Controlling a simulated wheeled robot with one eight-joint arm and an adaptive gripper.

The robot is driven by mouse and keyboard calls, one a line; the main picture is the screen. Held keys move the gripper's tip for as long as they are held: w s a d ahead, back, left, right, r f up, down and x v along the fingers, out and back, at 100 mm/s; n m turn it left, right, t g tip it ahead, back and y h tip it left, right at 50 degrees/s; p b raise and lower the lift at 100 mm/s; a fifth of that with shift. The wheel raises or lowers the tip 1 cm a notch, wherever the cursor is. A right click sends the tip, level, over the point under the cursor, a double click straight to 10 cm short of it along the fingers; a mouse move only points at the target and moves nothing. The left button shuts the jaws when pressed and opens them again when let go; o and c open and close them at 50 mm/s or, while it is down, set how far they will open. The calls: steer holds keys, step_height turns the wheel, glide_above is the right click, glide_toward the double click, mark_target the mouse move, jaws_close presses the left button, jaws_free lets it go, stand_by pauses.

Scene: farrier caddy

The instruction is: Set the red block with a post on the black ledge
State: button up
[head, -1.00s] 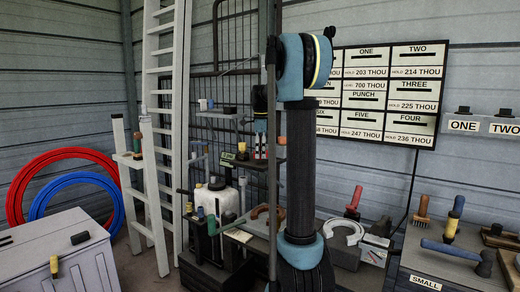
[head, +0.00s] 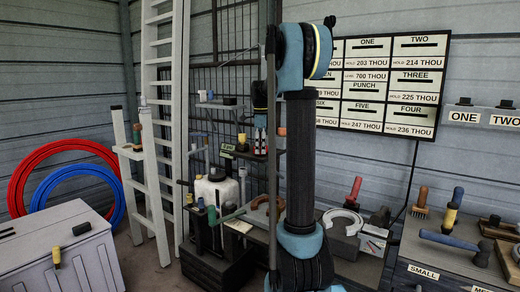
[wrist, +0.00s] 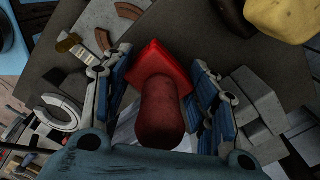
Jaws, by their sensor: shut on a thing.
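The red block with a post shows in the wrist view, its square red base (wrist: 160,66) pointing away and its round darker red post (wrist: 160,112) towards the camera. My gripper (wrist: 160,88) is shut on it, with a blue-padded finger at each side. In the head view my gripper (head: 260,134) hangs pointing down behind the tall dark arm link, close to a dark shelf (head: 250,156) that looks like the black ledge. I cannot tell whether the block touches it. A dark grey flat surface (wrist: 205,42) lies beyond the block in the wrist view.
An orange-topped item (head: 281,131) and a green tag (head: 228,148) are close to the gripper. In the wrist view a yellow thing (wrist: 285,18) sits at top right and grey blocks (wrist: 258,105) at right. A white jug (head: 215,195) stands below.

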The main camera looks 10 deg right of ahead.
steer(key=shift+f, duration=0.35)
steer(key=o, duration=1.8)
step_height(320, 180, up, 12)
steer(key=shift+w+f, duration=0.1)
steer(key=shift+r, duration=2.3)
